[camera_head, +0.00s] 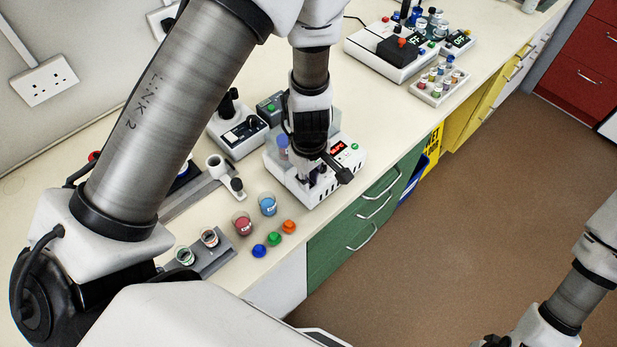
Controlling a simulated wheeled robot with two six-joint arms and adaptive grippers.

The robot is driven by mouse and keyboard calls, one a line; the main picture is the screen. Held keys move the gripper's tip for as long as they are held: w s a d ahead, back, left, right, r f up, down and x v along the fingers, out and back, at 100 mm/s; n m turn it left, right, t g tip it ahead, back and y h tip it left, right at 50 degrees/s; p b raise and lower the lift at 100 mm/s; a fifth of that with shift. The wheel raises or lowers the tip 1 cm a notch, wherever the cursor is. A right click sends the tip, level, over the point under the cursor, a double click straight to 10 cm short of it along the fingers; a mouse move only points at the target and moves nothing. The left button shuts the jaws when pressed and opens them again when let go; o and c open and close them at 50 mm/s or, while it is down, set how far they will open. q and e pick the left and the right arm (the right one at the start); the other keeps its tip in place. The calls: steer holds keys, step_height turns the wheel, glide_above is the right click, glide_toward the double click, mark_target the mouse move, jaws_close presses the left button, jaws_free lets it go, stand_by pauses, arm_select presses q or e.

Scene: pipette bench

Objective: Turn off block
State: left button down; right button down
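The block (318,190) is a white bench device with a lit red display and a small green button at its right end, on the bench in the middle of the view. My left gripper (326,172) points down in front of the block, close to its front face. It hides part of the block's top and front. Whether its fingers touch the block, and how far apart they are, is unclear. My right arm enters at the lower right. Its gripper (496,341) is mostly cut off by the bottom edge, over the floor and away from the bench.
Small beakers with red (242,222) and blue (268,204) liquid and coloured caps (275,239) stand left of the block. A white device (240,135) stands behind it. Another white device (393,55) and a vial rack (439,85) are farther back. Green drawers (350,222) lie below.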

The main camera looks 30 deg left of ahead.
arm_select(q)
steer(key=shift+f, duration=0.2)
steer(key=h, duration=0.1)
steer(key=g+h, duration=0.1)
steer(key=shift+a+h, duration=0.35)
steer(key=shift+h, duration=0.05)
steer(key=shift+w, duration=0.1)
steer(key=c, duration=1.2)
jaws_free()
steer(key=shift+o, duration=0.8)
steer(key=shift+a, duration=0.1)
steer(key=shift+w+r, duration=0.1)
